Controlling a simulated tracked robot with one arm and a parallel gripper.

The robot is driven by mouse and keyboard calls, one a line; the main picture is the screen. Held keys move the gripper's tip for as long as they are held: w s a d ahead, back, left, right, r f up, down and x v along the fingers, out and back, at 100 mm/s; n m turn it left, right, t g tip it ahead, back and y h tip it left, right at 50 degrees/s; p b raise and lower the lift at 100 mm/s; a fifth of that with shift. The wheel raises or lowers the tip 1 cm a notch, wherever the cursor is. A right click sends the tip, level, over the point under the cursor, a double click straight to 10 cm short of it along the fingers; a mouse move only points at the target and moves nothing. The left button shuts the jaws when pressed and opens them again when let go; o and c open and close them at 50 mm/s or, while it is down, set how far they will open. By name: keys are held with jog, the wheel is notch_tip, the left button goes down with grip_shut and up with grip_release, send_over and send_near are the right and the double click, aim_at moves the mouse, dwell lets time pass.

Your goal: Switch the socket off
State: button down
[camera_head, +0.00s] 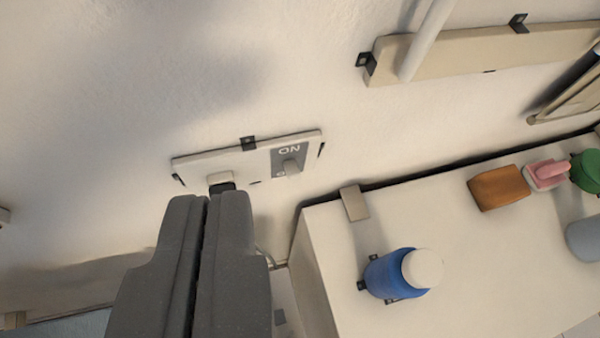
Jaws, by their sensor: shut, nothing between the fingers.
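The socket panel (215,163) is a pale plate on the white wall, tilted in the picture. On its right side is a grey switch area marked "ON", with a small light switch knob (291,168) below that word. A pale plug (221,179) with a dark part sits at the panel's lower left. My gripper (208,198) is shut and empty. Its tips are just below the plug in the picture, to the left of the knob. I cannot tell whether they touch the plug.
A white chest top (470,255) lies at the right, with a blue jar (385,277) with a white lid, an orange-brown block (498,188), a pink item (545,174) and a green item (586,170). A beige wall board (480,50) is above. The wall at left is bare.

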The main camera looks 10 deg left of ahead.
jog(key=n+g, duration=0.1)
jog(key=n, duration=0.1)
send_near(292, 170)
notch_tip(292, 170, up, 3)
jog(key=d, duration=0.2)
jog(key=shift+s+y, duration=0.4)
jog(key=shift+s, duration=0.1)
jog(key=shift+f+p+x, duration=0.2)
jog(key=shift+p+x, duration=0.4)
jog(key=shift+x, duration=4.4)
jog(key=shift+s, duration=0.15)
